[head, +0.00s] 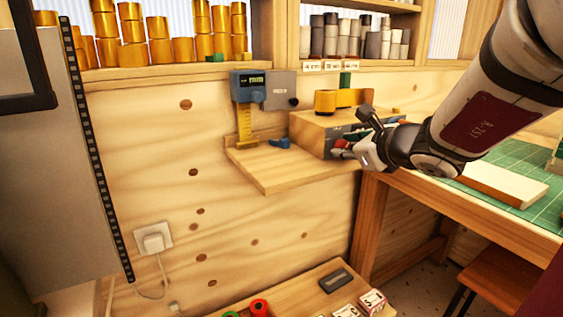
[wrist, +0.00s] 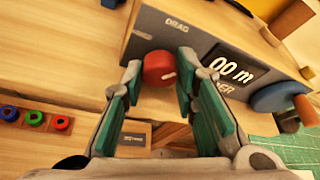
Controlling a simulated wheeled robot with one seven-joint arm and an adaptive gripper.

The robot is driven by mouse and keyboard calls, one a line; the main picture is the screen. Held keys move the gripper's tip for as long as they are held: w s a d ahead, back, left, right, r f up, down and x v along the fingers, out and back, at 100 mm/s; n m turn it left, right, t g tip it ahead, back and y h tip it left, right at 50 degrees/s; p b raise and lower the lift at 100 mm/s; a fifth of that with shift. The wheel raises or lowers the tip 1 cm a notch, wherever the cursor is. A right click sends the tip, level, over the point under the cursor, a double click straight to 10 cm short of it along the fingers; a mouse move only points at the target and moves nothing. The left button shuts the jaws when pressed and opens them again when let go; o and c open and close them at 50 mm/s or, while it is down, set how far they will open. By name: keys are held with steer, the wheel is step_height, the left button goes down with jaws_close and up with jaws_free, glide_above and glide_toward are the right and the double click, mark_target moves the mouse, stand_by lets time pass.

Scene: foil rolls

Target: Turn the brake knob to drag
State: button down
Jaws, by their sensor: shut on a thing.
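The brake knob (wrist: 160,68) is round and red, with a short white mark on its right lower part in the wrist view. It sits on the grey front panel (wrist: 193,38) of a wooden box, below the printed word DRAG (wrist: 177,26). My gripper (wrist: 158,76) is shut on the knob, one finger at each side. In the head view my gripper (head: 346,149) is at the front of the box (head: 310,133), and a bit of red shows at its fingertips. Another small label left of DRAG is too blurred to read.
A display (wrist: 230,66) reading "00 m" and a blue wheel (wrist: 283,97) are right of the knob. A gold roll (head: 325,101) sits on the box. A measuring stand (head: 245,105) is to the left. A green cutting mat (head: 490,170) lies on the right-hand table.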

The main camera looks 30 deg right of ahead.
steer(key=n+h+b, duration=0.1)
steer(key=b, duration=0.4)
steer(key=n+b, duration=0.2)
steer(key=b, duration=0.3)
steer(key=shift+a+f+t+h, duration=0.15)
steer(key=shift+f+t+h, duration=0.15)
steer(key=shift+f+h, duration=0.1)
steer(key=n+b, duration=0.1)
steer(key=b, duration=0.2)
steer(key=shift+r+h+b, duration=0.1)
steer(key=shift+h+b, duration=0.3)
steer(key=shift+r+n+t+b, duration=0.15)
steer(key=shift+n+t+b, duration=0.25)
steer(key=shift+b, duration=0.45)
steer(key=c, duration=1.3)
jaws_free()
steer(key=shift+v, duration=4)
